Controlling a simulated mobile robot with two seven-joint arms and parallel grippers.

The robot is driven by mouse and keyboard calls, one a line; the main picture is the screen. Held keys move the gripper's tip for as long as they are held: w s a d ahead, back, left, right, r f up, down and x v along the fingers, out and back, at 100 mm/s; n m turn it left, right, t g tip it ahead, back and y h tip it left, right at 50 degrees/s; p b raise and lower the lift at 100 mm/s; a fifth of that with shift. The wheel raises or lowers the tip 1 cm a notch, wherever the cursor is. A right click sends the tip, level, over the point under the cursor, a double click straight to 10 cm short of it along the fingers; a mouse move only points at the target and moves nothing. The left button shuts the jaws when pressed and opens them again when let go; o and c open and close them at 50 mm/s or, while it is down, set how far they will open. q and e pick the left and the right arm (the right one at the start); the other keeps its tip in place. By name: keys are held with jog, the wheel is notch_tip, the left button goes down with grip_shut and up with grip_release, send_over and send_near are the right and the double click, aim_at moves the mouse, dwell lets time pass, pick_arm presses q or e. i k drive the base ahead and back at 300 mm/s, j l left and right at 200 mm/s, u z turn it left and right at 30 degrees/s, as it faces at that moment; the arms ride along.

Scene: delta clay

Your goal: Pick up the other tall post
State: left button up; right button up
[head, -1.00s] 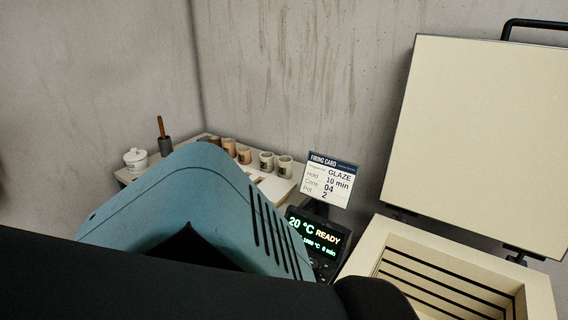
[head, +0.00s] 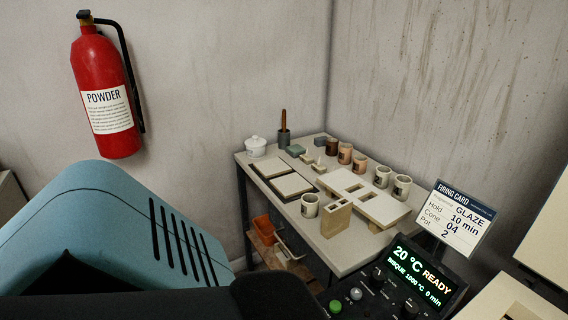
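I cannot make out a separate tall post for certain. A tan block (head: 336,220) with square openings in its top stands near the front edge of the work table (head: 345,254). Behind it lies a pale slab (head: 383,209) with rectangular cut-outs. Small pale pieces (head: 306,158) lie farther back, too small to identify. Neither gripper shows in the head view. A large teal and black form fills the lower left and hides what is behind it.
Several cups, one of them a pale cup (head: 310,205), stand on the table. A lidded white jar (head: 256,146) and a brush pot (head: 284,137) are at the back left. The control panel (head: 418,275) and firing card (head: 458,219) are at the right. A red extinguisher (head: 104,95) hangs on the wall.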

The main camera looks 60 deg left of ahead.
aim_at(336, 215)
jog(key=u, duration=0.4)
jog(key=l+u, duration=0.15)
jog(key=u, duration=0.65)
jog(key=l+u, duration=0.1)
jog(key=u, duration=0.3)
